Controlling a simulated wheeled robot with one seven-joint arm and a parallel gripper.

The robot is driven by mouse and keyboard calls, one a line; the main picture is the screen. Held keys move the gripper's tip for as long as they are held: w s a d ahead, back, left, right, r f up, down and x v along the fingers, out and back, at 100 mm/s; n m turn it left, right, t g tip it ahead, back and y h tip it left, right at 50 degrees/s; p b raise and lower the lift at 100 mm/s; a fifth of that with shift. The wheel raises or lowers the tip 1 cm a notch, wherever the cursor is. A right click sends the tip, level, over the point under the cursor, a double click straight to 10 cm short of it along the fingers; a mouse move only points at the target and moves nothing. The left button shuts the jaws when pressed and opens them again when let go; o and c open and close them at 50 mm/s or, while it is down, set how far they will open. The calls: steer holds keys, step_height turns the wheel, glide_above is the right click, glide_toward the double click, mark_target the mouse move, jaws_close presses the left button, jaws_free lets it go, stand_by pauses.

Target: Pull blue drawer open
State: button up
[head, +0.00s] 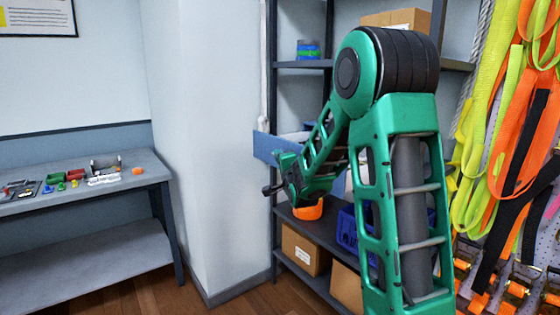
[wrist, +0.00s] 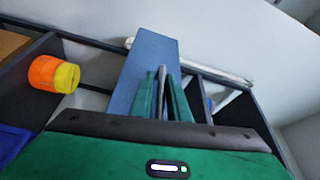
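The blue drawer (head: 276,149) is in the dark shelf unit, left of my arm in the head view. Its front stands out ahead of the shelf post, with a pale grey strip behind it. In the wrist view the blue front (wrist: 146,62) is a tilted panel just beyond my fingers. My gripper (wrist: 163,88) has its green fingers close together, with a narrow grey bar between them that looks like the drawer's handle. In the head view the fingertips are hidden behind my wrist, beside the drawer front.
The shelf holds an orange container (head: 308,211), a blue crate (head: 347,230) and cardboard boxes (head: 303,249) below the drawer. A white wall column (head: 205,150) stands left of the shelf. A grey workbench (head: 95,185) is further left. Straps (head: 500,120) hang at right.

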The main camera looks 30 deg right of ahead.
steer(key=shift+o, duration=0.9)
steer(key=shift+f, duration=0.1)
steer(key=shift+d, duration=0.1)
steer(key=v, duration=1)
steer(key=shift+s+a, duration=0.25)
